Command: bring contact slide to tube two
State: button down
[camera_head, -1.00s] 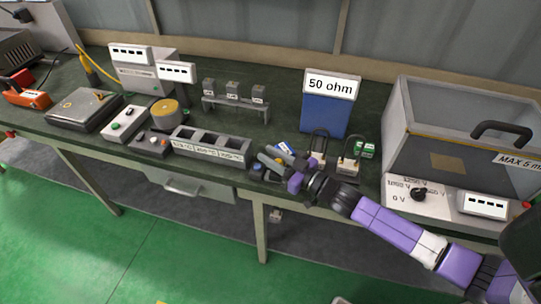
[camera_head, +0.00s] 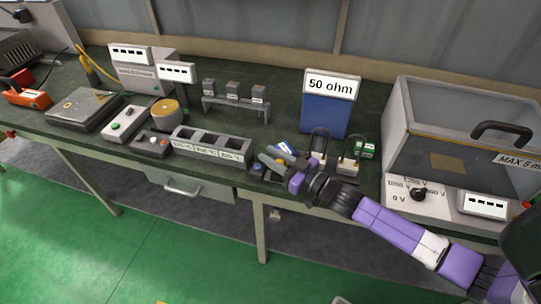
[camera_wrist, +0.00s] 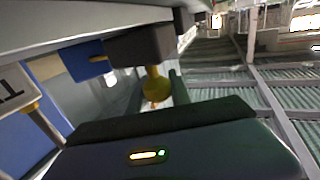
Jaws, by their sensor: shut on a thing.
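My gripper (camera_head: 268,164) is low over the front of the bench, just right of the grey three-slot block. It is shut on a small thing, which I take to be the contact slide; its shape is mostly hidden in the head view. In the wrist view a dark block (camera_wrist: 140,45) with a yellow rounded knob (camera_wrist: 154,85) shows close ahead. Two dark wire loops on pale bases stand right of my gripper, a left one (camera_head: 319,157) and a right one (camera_head: 347,166). I cannot tell which thing is tube two.
The grey slotted block (camera_head: 211,145) is close to the left of my gripper. A blue box marked 50 ohm (camera_head: 325,113) stands behind the loops. A low rack (camera_head: 236,104) stands behind.

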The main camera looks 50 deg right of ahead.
jog(key=s+d, duration=0.1)
jog(key=s, duration=0.2)
jog(key=s+d, duration=0.1)
jog(key=s, duration=0.2)
jog(key=s+d, duration=0.1)
jog(key=s, duration=0.2)
jog(key=shift+s+d+p, duration=0.1)
jog(key=shift+d+p, duration=0.05)
jog(key=shift+p, duration=0.15)
jog(key=c, duration=1.2)
grip_release()
jog(key=shift+o, duration=0.2)
jog(key=shift+s+a+b, duration=0.2)
jog(key=shift+s+b, duration=0.5)
jog(key=shift+s, duration=3.15)
